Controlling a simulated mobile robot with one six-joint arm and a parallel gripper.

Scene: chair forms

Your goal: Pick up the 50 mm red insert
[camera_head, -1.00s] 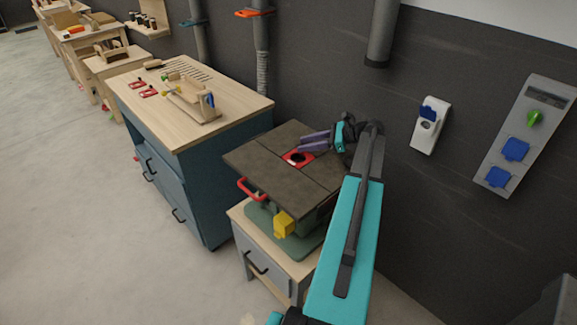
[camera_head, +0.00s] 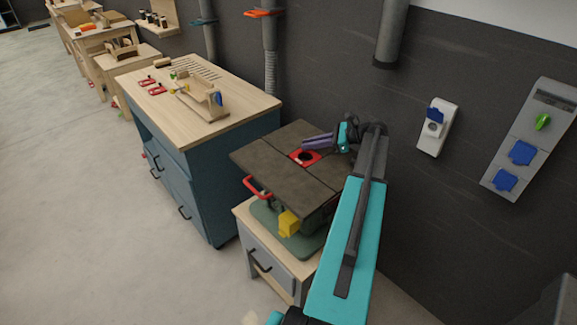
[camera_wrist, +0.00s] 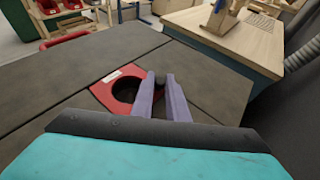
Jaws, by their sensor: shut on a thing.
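The red insert (camera_wrist: 104,90), a square plate with a round hole and a small white label, lies in the dark machine table. It also shows in the head view (camera_head: 316,159). The label is too small to read. My gripper (camera_wrist: 158,84) has its purple fingers at the insert's edge beside the hole, shut on it, with a small dark part between the tips. In the head view my gripper (camera_head: 305,142) reaches in from the right, just over the insert. I cannot tell whether the insert is raised from the table.
The dark machine table (camera_head: 265,160) stands on a small cabinet (camera_head: 262,256), with a red handle (camera_head: 256,189) at its side. A wooden-topped workbench (camera_head: 190,135) on the left bears more red plates (camera_head: 157,90) and a wooden holder (camera_head: 208,102). A dark wall is close behind.

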